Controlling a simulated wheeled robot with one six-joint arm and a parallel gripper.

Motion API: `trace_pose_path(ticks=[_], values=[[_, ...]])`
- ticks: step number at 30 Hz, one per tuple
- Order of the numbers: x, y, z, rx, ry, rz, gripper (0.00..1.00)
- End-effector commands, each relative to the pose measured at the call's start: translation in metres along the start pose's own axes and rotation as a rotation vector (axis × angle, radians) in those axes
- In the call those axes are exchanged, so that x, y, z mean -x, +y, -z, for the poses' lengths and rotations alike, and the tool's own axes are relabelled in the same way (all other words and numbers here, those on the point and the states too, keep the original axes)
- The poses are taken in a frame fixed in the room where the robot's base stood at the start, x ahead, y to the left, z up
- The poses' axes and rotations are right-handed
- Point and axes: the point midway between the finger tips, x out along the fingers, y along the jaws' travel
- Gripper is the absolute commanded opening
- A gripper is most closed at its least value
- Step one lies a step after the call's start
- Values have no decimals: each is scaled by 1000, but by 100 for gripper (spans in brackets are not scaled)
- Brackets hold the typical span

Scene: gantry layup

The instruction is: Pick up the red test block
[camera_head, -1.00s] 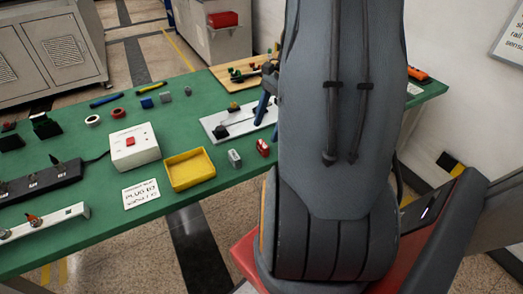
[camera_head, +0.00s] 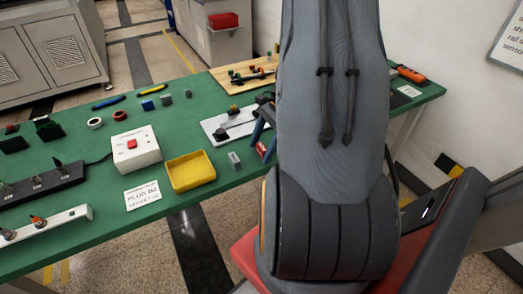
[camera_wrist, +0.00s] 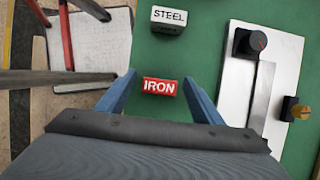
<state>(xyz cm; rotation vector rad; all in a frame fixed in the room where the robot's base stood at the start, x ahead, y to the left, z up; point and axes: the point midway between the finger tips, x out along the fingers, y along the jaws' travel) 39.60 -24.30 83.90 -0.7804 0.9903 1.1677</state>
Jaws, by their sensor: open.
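The red test block, labelled IRON, lies on the green table; in the wrist view it (camera_wrist: 159,86) shows between the two blue fingers of my gripper (camera_wrist: 158,77). The fingers are open, one on each side of the block, with green surface visible between each finger and it. In the head view the red block (camera_head: 261,148) is partly hidden by my gripper (camera_head: 264,143), which reaches down beside it. Whether the fingertips are at table height cannot be told.
A grey block labelled STEEL (camera_wrist: 169,19) is just beyond the red block. A white plate with a black knob (camera_wrist: 238,110) lies to the right. The yellow tray (camera_head: 191,186) and white box with a red button (camera_head: 136,162) stand left. The table edge is close.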

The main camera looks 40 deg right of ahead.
Motion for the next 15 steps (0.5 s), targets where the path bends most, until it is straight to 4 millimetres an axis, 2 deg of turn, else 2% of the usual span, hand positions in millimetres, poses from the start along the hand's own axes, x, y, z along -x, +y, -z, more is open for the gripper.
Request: trace_pose_path(ticks=[4,13,15], values=[[0,0,0,0,0,0,61],[0,0,0,0,0,0,10],[0,0,0,0,0,1,7]])
